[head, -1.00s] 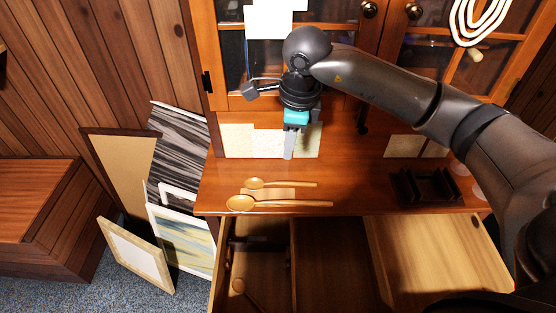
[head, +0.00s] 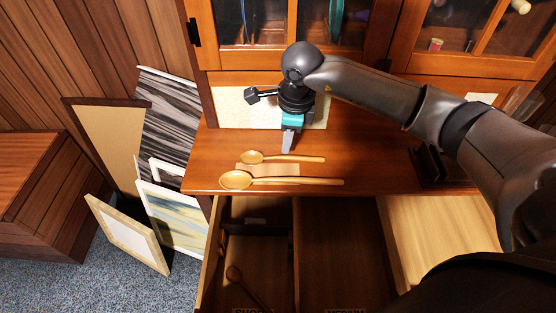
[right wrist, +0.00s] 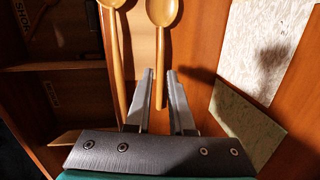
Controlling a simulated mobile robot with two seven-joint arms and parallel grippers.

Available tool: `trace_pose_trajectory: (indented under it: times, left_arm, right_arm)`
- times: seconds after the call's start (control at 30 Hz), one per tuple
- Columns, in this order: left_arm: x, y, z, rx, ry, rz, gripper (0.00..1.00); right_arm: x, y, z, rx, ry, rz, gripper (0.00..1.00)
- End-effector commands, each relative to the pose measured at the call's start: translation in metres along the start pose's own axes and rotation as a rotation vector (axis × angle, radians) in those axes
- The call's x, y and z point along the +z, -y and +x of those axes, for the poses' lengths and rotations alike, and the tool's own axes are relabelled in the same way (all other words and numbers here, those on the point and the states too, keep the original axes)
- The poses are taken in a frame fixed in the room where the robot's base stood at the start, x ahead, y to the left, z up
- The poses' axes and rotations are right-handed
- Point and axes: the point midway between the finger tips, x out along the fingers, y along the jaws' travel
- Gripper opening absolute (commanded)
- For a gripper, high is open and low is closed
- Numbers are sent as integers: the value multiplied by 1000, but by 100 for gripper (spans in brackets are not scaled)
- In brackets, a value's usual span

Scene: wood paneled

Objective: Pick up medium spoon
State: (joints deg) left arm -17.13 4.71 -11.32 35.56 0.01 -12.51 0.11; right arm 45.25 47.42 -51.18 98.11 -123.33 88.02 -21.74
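Two wooden spoons lie side by side on the desk top, bowls to the left. The shorter of these, which looks like the medium spoon (head: 252,157), is nearer the cabinet; the longer spoon (head: 236,180) lies in front of it. My right gripper (head: 288,146) is open and empty, pointing down just above the medium spoon's handle. In the right wrist view its fingers (right wrist: 160,73) straddle the line of that handle (right wrist: 159,60), and the longer spoon (right wrist: 116,60) lies left of them. My left gripper is not in view.
The open drawer (head: 297,245) with compartments juts out below the desk edge. A dark tray (head: 435,166) stands on the desk at right. Glass cabinet doors (head: 270,25) rise behind. Picture frames (head: 128,235) lean at left. The desk between spoons and tray is clear.

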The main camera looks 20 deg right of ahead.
Motion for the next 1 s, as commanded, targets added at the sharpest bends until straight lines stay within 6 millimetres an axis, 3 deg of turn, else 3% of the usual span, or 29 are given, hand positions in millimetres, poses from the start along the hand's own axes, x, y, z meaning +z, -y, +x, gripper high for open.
trace_pose_trajectory:
  times: [0.23, 0.5, 0.8, 1.0]
  left_arm:
    - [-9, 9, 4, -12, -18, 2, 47]
    - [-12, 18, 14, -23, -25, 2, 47]
    - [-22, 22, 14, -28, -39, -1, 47]
    - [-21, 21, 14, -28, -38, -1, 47]
  right_arm:
    - [0, 0, 19, 1, -1, 0, 21]
    - [1, 0, 58, 1, -1, 1, 21]
    - [1, 1, 62, -1, 0, -1, 21]
    - [1, 1, 62, -1, -1, 0, 0]
